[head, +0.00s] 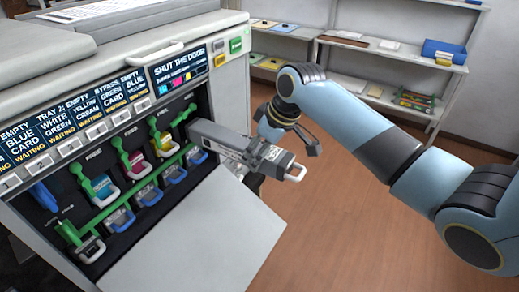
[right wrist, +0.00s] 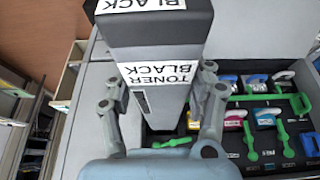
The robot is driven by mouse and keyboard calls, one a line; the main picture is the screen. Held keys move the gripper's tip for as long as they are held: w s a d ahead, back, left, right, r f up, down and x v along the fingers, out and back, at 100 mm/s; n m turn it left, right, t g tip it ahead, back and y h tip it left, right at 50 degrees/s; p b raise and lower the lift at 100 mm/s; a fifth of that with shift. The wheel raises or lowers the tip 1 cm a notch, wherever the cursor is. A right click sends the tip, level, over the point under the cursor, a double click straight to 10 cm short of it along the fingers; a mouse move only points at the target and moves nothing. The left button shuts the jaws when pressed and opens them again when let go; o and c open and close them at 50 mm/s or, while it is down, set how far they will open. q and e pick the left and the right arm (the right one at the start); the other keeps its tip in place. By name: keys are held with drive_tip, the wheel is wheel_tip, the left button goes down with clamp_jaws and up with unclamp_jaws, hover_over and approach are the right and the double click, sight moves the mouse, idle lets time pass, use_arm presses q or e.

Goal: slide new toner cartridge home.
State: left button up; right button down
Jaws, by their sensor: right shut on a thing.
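The black toner cartridge (head: 222,138) is a long grey-and-black box with a white handle at its outer end. It sticks out of the right side of the printer's open bay (head: 150,122), its inner end at the slot there. How deep that end sits cannot be told. In the right wrist view the cartridge (right wrist: 160,70) carries white "TONER BLACK" labels. My right gripper (head: 275,150) is shut on its outer part, with one finger on each side in the right wrist view (right wrist: 158,92). My left gripper is not in view.
Cyan (head: 100,187), magenta (head: 137,163) and yellow (head: 165,143) cartridges sit in the bay with green levers. The lowered door (head: 215,225) lies below the cartridge. Shelves (head: 385,60) stand at the back. Open floor (head: 330,220) lies to the right.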

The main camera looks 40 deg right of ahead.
sight(231, 137)
idle(0.3)
drive_tip(key=shift+w+r+p, duration=0.1)
drive_tip(key=shift+w+p, duration=0.05)
drive_tip(key=shift+p, duration=0.2)
drive_tip(key=shift+w+a, duration=0.1)
drive_tip(key=shift+w, duration=0.05)
drive_tip(key=shift+w+a+b, duration=0.3)
drive_tip(key=shift+w+a, duration=0.05)
drive_tip(key=shift+w, duration=0.5)
drive_tip(key=shift+w, duration=0.15)
drive_tip(key=shift+w+a+b, duration=0.15)
drive_tip(key=shift+w+a, duration=0.1)
drive_tip(key=shift+w, duration=0.25)
drive_tip(key=shift+w+a+b, duration=0.15)
drive_tip(key=shift+w+a, duration=0.05)
drive_tip(key=shift+w, duration=0.25)
drive_tip(key=shift+w, duration=0.15)
drive_tip(key=shift+w+a+b, duration=0.25)
drive_tip(key=shift+w+a, duration=0.15)
drive_tip(key=shift+w, duration=0.4)
drive_tip(key=shift+w+a+b, duration=0.25)
drive_tip(key=shift+w+a, duration=0.1)
drive_tip(key=shift+w, duration=0.4)
